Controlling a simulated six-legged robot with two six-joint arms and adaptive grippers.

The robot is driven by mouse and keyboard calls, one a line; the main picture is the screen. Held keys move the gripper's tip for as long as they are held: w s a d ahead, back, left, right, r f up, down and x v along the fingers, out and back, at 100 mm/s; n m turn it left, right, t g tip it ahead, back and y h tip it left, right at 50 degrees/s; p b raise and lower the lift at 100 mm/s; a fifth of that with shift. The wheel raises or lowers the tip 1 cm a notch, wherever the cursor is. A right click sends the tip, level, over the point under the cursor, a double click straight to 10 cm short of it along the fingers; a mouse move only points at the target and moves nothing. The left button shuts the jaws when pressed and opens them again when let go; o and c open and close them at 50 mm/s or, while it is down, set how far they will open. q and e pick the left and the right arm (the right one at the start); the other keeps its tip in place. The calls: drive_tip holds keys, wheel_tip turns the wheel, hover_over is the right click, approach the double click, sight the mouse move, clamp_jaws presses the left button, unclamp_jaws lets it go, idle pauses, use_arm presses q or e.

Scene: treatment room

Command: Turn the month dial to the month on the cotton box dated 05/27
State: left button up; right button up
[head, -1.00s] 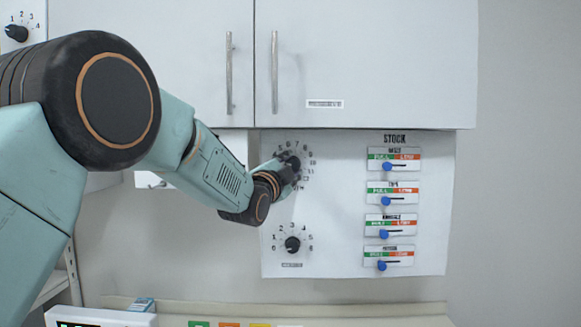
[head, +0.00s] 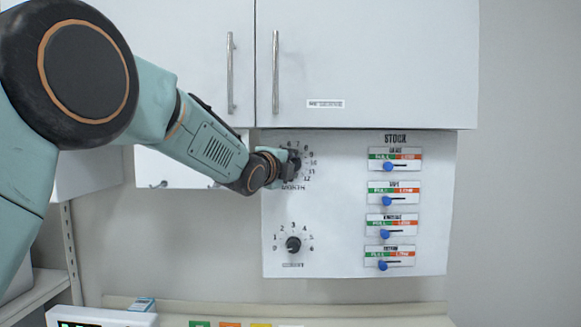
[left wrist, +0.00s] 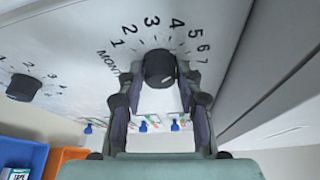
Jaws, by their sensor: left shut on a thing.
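The month dial is a black knob (left wrist: 160,67) ringed by printed numbers, with the word MONTH beside it, in the left wrist view. In the head view my left gripper (head: 291,162) covers most of this dial, at the upper left of the white panel (head: 345,215). In the left wrist view my left gripper (left wrist: 160,88) has its fingers on either side of the knob and is shut on it. The knob's pointer mark is too unclear to read. My right gripper is in neither view. No cotton box dated 05/27 can be made out.
A second black dial (head: 293,245) sits below on the panel. Several STOCK sliders with blue knobs (head: 388,167) line its right side. White cabinets (head: 370,60) with bar handles overhang it. A blue bin (left wrist: 22,155) and an orange bin (left wrist: 66,158) show at lower left in the wrist view.

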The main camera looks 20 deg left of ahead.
use_arm(q)
drive_tip(key=shift+r, duration=0.15)
drive_tip(key=o, duration=1.2)
drive_tip(key=s, duration=0.8)
drive_tip(key=s+a, duration=0.1)
drive_tip(key=s, duration=0.3)
drive_tip(key=shift+a+r, duration=0.1)
drive_tip(key=shift+r, duration=0.2)
